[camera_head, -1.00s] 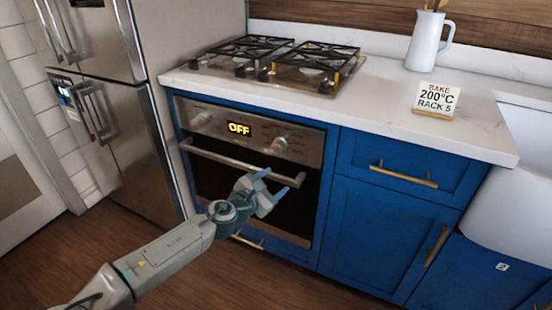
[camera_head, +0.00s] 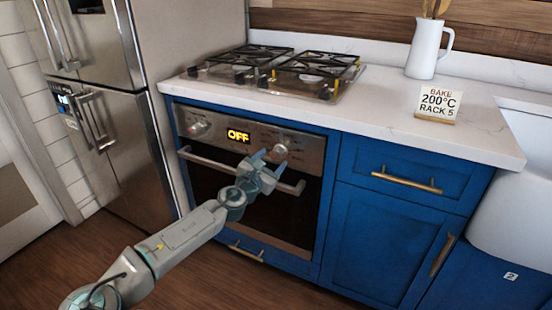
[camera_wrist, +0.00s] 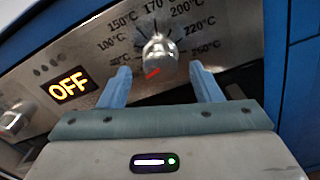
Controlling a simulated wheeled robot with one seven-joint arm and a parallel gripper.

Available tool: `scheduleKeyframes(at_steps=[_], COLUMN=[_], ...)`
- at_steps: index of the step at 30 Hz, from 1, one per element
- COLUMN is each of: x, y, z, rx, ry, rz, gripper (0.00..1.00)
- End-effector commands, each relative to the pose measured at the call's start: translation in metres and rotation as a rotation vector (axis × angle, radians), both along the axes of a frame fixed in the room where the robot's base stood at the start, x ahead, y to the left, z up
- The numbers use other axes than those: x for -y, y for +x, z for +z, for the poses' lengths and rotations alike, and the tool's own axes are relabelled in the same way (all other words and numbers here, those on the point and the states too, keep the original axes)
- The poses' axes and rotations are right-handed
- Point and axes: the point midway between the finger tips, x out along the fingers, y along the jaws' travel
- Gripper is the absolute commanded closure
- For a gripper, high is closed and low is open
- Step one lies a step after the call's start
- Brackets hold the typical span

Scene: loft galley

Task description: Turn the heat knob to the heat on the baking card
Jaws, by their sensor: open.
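The oven's right knob (camera_head: 281,150) is round and silvery. In the wrist view the knob (camera_wrist: 157,50) has a red mark at its lower edge, pointing down and slightly left, away from the 200°C label (camera_wrist: 186,7) at its upper right. The display (camera_head: 238,136) reads OFF. The baking card (camera_head: 437,104) on the counter reads BAKE 200°C RACK 5. My gripper (camera_wrist: 160,70) is open, one finger on each side of the knob's lower part; I cannot tell whether either touches it. The head view shows my gripper (camera_head: 269,158) at the oven front.
A second knob (camera_head: 198,128) sits left of the display. The oven handle (camera_head: 240,170) runs below the panel, close to my gripper. A gas hob (camera_head: 275,72) and a white jug (camera_head: 425,48) are on the counter above. A steel fridge (camera_head: 115,110) stands left.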

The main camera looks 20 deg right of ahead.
Motion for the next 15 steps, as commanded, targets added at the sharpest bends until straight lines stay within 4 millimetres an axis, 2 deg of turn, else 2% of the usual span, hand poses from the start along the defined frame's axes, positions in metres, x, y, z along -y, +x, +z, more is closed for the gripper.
scheduleKeyframes(at_steps=[6,15], x=[0.022,0.029], y=[0.017,0.023], z=[-0.001,0.000], rx=[-0.001,-0.001], ry=[0.001,0.001], rz=[-0.002,0.000], gripper=[0.42,0.42])
